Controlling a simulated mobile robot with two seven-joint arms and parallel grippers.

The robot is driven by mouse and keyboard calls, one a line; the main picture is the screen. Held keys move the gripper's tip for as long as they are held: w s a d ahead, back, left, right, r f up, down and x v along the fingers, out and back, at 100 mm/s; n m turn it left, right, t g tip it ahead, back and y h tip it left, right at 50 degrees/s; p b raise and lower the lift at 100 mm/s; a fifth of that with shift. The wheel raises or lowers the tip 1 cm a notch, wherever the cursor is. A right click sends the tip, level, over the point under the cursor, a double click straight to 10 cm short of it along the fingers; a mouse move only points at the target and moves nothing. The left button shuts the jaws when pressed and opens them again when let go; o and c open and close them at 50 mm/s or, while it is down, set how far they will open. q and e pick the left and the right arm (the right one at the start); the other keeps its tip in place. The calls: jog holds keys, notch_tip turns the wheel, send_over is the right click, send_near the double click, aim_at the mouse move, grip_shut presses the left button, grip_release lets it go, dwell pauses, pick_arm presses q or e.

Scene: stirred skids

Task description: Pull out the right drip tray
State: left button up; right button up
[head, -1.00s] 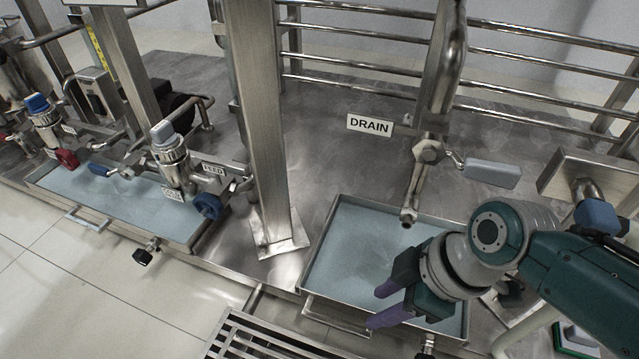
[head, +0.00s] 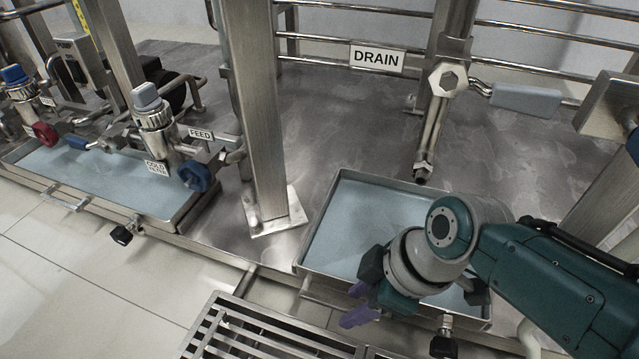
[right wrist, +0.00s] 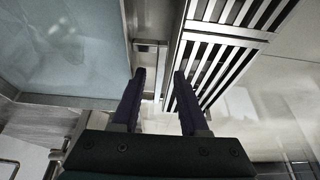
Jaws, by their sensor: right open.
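The right drip tray (head: 345,222) is a shallow steel tray with a blue-grey floor, below the DRAIN sign. Its front handle (head: 322,299) shows partly, left of my gripper. My right gripper (head: 354,303) is open and empty, with its purple fingers at the tray's front edge. In the right wrist view, the tray (right wrist: 65,45) lies at the left. Its handle (right wrist: 151,47) shows ahead, between the open fingers of my right gripper (right wrist: 160,74); contact cannot be told. My right arm hides the tray's right front part. My left gripper is not in view.
A slatted metal grate (head: 245,335) lies on the floor in front of the tray. A drain pipe (head: 424,165) hangs over the tray. A steel post (head: 255,120) stands left of it. Another drip tray (head: 105,180) sits at the far left under valves. A black-knobbed valve (head: 443,345) is right of my gripper.

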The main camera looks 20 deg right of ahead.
grip_shut()
dwell(1.3)
